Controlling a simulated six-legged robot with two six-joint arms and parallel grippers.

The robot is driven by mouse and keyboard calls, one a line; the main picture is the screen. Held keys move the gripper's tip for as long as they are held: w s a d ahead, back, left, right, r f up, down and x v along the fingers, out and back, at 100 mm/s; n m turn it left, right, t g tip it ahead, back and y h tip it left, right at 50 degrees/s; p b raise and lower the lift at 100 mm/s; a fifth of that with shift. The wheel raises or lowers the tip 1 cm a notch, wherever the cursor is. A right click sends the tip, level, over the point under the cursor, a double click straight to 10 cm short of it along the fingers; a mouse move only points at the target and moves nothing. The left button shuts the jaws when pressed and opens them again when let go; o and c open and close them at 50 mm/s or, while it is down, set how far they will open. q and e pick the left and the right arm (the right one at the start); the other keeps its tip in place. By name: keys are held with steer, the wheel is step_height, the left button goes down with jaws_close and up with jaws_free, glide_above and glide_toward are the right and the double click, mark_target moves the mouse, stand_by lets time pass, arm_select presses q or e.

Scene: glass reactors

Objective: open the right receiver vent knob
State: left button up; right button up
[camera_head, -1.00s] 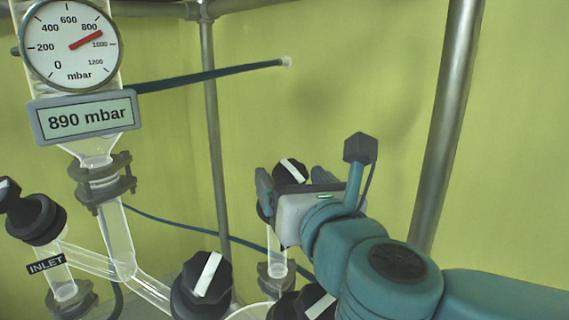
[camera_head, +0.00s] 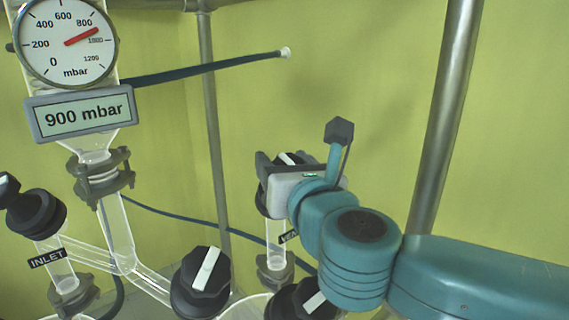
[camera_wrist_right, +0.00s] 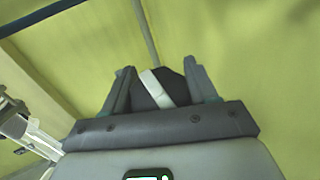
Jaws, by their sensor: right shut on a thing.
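My left gripper does not show.
A pressure gauge (camera_head: 66,42) with a display (camera_head: 80,112) reading 900 mbar is at the upper left. Other black knobs stand at the INLET tube (camera_head: 36,213), at lower centre (camera_head: 201,283) and below my right arm (camera_head: 303,301). Metal posts (camera_head: 446,120) rise behind.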

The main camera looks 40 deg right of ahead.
steer(key=shift+n+y, duration=0.4)
steer(key=shift+n+t+y+b, duration=0.3)
steer(key=shift+n+y+b, duration=0.05)
steer(key=shift+n+y, duration=0.45)
steer(key=n+y, duration=0.5)
steer(key=shift+a+r+p, duration=0.2)
steer(key=shift+p, duration=0.2)
steer(key=shift+a+f+n+g+y, duration=0.1)
steer(key=shift+a+n+g+y, duration=0.1)
steer(key=shift+n+y, duration=0.5)
steer(key=shift+a+f+n+g+y, duration=0.1)
steer(key=shift+n+g+y, duration=0.1)
steer(key=shift+n+y, duration=0.45)
steer(key=shift+r+n, duration=0.1)
steer(key=shift+n, duration=0.15)
steer(key=o, duration=1)
steer(key=shift+c, duration=0.2)
